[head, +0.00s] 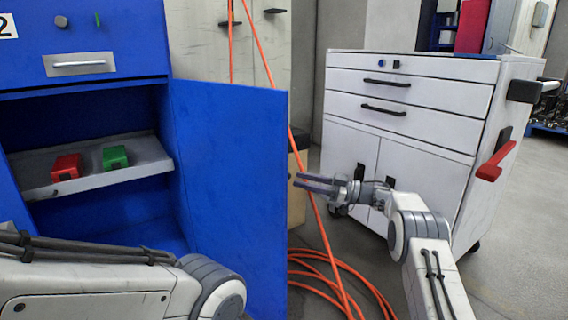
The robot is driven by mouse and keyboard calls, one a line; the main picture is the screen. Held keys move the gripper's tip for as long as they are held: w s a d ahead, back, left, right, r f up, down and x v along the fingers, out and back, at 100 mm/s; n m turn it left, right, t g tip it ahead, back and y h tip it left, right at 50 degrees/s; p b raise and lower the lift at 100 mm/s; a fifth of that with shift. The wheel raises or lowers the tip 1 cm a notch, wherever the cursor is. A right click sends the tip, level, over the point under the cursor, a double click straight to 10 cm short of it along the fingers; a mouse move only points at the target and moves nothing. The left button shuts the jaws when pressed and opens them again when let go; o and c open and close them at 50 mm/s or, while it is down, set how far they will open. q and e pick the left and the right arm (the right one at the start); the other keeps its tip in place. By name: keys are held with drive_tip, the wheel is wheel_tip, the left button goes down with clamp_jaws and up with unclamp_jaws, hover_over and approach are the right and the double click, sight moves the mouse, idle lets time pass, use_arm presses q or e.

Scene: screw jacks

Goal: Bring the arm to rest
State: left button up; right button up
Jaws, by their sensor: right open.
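My right arm comes up from the lower right. Its gripper (318,184) points left in front of the white cabinet's doors. The jaws are open, and nothing shows between them. It appears apart from the blue door and the white cabinet. My left arm lies across the lower left, with its elbow near the foot of the blue cabinet. The left gripper is outside the view.
A blue cabinet (115,28) stands at left with its door (232,180) open. A red block (67,167) and a green block (115,157) lie on its grey shelf (150,160). A white drawer cabinet (440,100) stands at right. Orange hose (340,285) lies on the floor.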

drive_tip(key=w+d+r+m+t+h, duration=0.4)
drive_tip(key=w+r+m+t+h, duration=0.15)
drive_tip(key=m+t+h, duration=0.35)
drive_tip(key=s+d+f+m+h, duration=0.5)
drive_tip(key=s+d+f+h, duration=0.1)
drive_tip(key=s+h, duration=0.15)
drive_tip(key=s+f+m+g+h, duration=0.1)
drive_tip(key=s+f+g, duration=0.3)
drive_tip(key=s, duration=0.8)
drive_tip(key=s+f+m+g+h, duration=0.1)
drive_tip(key=s+f+g, duration=0.35)
drive_tip(key=s, duration=0.75)
drive_tip(key=s+f+m+g+h, duration=0.1)
drive_tip(key=s+f+g, duration=0.3)
drive_tip(key=s, duration=0.8)
drive_tip(key=s+a+r+n+p, duration=0.3)
drive_tip(key=s+a+r+p, duration=0.15)
drive_tip(key=r+p, duration=0.45)
drive_tip(key=s+a+r+n+g+y+p, duration=0.1)
drive_tip(key=s+a+r+n+p, duration=0.1)
drive_tip(key=s+a+r+p, duration=0.45)
drive_tip(key=s+a+r+n+p, duration=0.2)
drive_tip(key=a+r+n+p, duration=0.1)
drive_tip(key=r+p, duration=0.8)
wheel_tip(320, 180, up, 38)
drive_tip(key=p, duration=3.3)
drive_tip(key=shift+w+d+f+m, duration=0.15)
drive_tip(key=shift+w+f+m, duration=0.05)
drive_tip(key=shift+w+m, duration=0.15)
